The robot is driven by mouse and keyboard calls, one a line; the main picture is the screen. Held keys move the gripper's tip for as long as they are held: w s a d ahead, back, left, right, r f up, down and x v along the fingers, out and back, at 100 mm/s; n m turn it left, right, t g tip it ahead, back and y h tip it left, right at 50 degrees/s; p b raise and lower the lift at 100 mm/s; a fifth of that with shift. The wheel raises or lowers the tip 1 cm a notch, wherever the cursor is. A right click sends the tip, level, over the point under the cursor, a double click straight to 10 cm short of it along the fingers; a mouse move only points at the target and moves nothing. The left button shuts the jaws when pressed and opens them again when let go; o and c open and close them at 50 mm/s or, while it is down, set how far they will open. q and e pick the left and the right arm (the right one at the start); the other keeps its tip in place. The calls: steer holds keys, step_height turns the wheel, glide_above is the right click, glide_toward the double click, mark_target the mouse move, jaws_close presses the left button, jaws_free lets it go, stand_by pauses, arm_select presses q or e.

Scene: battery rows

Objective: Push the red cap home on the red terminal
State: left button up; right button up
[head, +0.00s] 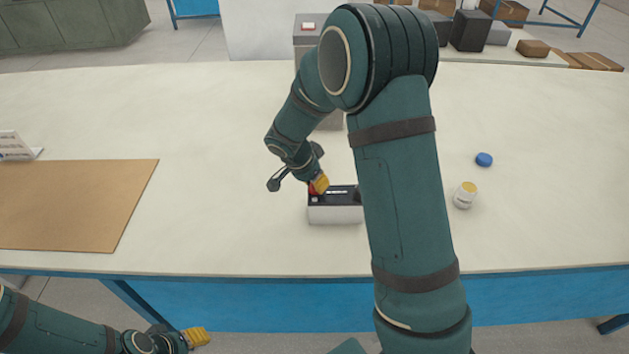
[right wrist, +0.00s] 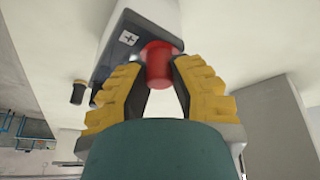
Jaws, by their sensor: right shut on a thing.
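The battery (head: 335,214) is a white box with a black top on the table, left of my right forearm, which hides its right end. In the right wrist view its top (right wrist: 122,38) carries a plus mark. The red cap (right wrist: 160,68) sits at the battery's top beside that mark; the red terminal under it is hidden. My right gripper (right wrist: 162,76) is shut on the red cap, a yellow finger on each side. In the head view the right gripper (head: 318,186) is over the battery's left end. My left gripper (head: 197,337) is low at the left, away from the battery; its opening is unclear.
A blue cap (head: 484,159) and a small white bottle with a yellow lid (head: 464,198) stand right of my forearm. A brown mat (head: 75,205) and a white sign (head: 15,146) are at the left. A grey box (head: 308,35) stands behind. The table (head: 215,130) between is clear.

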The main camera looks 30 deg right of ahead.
stand_by(0.3)
steer(key=o, duration=0.9)
steer(key=o, duration=0.6)
steer(key=shift+r, duration=0.1)
steer(key=shift+r+p, duration=1.6)
steer(key=shift+r, duration=1.8)
